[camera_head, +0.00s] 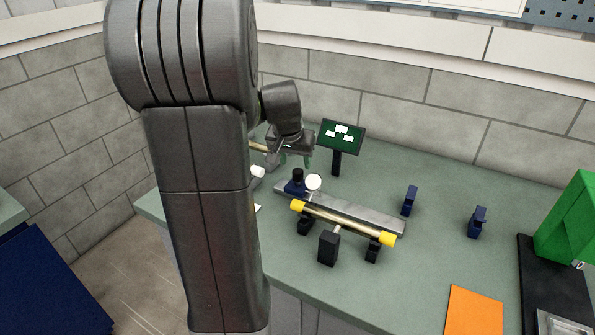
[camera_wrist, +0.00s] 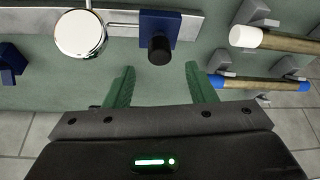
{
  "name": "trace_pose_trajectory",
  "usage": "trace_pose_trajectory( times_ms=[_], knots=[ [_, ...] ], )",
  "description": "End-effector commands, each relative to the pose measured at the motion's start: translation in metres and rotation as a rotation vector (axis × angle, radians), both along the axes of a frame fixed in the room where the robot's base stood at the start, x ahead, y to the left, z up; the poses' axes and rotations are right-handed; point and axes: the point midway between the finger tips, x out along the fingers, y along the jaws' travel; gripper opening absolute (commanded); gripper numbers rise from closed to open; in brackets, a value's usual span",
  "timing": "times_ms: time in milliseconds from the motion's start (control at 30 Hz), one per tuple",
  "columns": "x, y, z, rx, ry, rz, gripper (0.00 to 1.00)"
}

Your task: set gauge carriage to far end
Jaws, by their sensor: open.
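The gauge carriage (camera_head: 294,188) is a small blue block with a black knob, at the left end of a grey rail (camera_head: 375,218) in the head view. A round white dial (camera_head: 313,182) sits just right of it. In the wrist view the carriage (camera_wrist: 158,22) is at top centre with its black knob (camera_wrist: 159,50) toward me; the dial (camera_wrist: 80,33) is joined to it by a thin rod on the left. My gripper (camera_wrist: 161,86) is open and empty, its green fingers apart from the knob and roughly lined up with it. It also shows behind the carriage in the head view (camera_head: 295,161).
A yellow-ended bar (camera_head: 345,222) rests on black stands in front of the rail. A dark green panel (camera_head: 341,136) stands behind. Two blue blocks (camera_head: 409,201) (camera_head: 477,221) stand to the right. In the wrist view, white- and blue-ended rods (camera_wrist: 280,40) (camera_wrist: 260,83) lie on grey supports at right.

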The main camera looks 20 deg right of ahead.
Motion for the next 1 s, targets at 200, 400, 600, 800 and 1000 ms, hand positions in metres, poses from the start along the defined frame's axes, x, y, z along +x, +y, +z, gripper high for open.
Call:
trace_pose_trajectory(
  times_ms=[200,400,600,800,1000],
  knots=[
    [0.012,-0.01,-0.039,0.001,0.003,0.001,0.5],
    [0.018,-0.014,-0.057,0.0,0.001,0.001,0.5],
    [0.021,-0.016,-0.063,-0.001,-0.001,0.001,0.5],
    [0.021,-0.016,-0.063,0.0,-0.001,0.001,0.5],
    [0.021,-0.016,-0.063,0.0,-0.001,0.001,0.11]
  ],
)
